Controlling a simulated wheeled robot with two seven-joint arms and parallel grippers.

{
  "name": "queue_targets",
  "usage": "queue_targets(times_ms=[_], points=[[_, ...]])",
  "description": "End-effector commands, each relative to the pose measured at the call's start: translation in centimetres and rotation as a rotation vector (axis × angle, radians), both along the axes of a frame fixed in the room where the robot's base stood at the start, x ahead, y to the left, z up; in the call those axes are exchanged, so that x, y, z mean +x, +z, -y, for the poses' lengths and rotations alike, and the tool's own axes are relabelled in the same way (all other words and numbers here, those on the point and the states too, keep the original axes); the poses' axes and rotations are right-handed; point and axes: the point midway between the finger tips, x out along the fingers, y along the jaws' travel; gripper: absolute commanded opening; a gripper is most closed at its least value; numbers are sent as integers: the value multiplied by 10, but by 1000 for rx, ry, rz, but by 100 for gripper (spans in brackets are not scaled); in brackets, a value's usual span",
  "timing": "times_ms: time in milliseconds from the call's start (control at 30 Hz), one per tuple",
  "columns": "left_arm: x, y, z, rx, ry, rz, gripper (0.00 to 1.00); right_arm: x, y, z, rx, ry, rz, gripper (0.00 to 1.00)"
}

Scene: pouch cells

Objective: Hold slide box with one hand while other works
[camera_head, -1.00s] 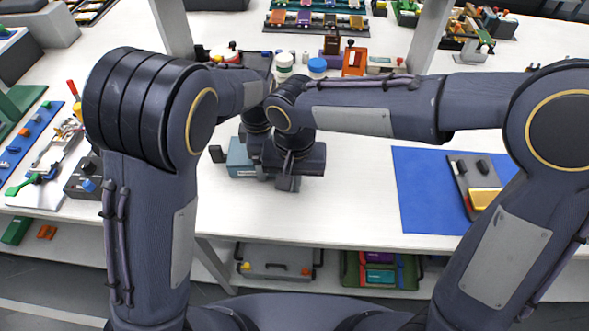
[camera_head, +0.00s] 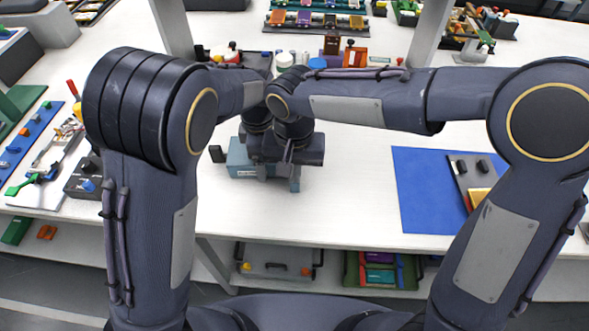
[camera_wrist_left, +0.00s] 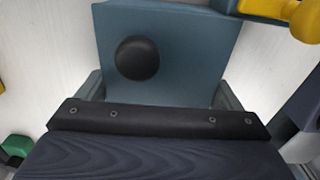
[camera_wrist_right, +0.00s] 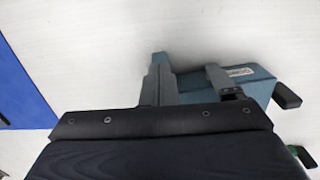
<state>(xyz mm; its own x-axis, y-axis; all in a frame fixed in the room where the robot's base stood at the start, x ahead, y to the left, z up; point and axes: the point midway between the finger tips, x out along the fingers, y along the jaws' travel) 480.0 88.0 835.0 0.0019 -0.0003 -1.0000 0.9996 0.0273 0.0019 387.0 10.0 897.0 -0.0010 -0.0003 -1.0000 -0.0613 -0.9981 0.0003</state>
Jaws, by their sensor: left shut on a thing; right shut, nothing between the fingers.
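The slide box (camera_head: 240,160) is a teal block on the white table, in front of my crossing arms in the head view. My left gripper (camera_wrist_left: 160,88) is shut on it; in the left wrist view the box (camera_wrist_left: 195,40) shows a round black knob and sits between the fingers. My right gripper (camera_head: 294,183) is shut and empty, close beside the box on its right. In the right wrist view the box (camera_wrist_right: 250,88) has a pale label and a black end piece. My wrists hide much of the box in the head view.
A blue mat (camera_head: 425,190) with a grey and yellow device (camera_head: 478,175) lies to the right. Tools and a dark block (camera_head: 82,180) stand at the left. Containers and an orange block (camera_head: 355,57) stand behind my arms. The table front between box and mat is clear.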

Motion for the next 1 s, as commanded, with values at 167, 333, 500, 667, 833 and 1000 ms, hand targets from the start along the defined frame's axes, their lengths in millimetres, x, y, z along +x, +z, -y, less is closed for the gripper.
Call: queue_targets(times_ms=[167, 333, 500, 667, 833, 1000], points=[[0, 0, 0, 0, -2, -1, 57, 6, 0, 0, 0, -1, 1, 0], [0, 0, 0, 0, -2, -1, 57, 12, 0, 0, 1, -1, 2, 0], [0, 0, 0, 0, -2, -1, 57, 17, 0, 0, 1, -2, 2, 0], [0, 0, 0, 0, -2, -1, 57, 15, 5, 0, 2, -1, 4, 0], [0, 0, 0, 0, -1, -1, 57, 12, 17, 0, 2, -1, 3, 0], [0, 0, 0, 0, -1, 0, 57, 8, 31, 0, 2, 0, 4, 0]])
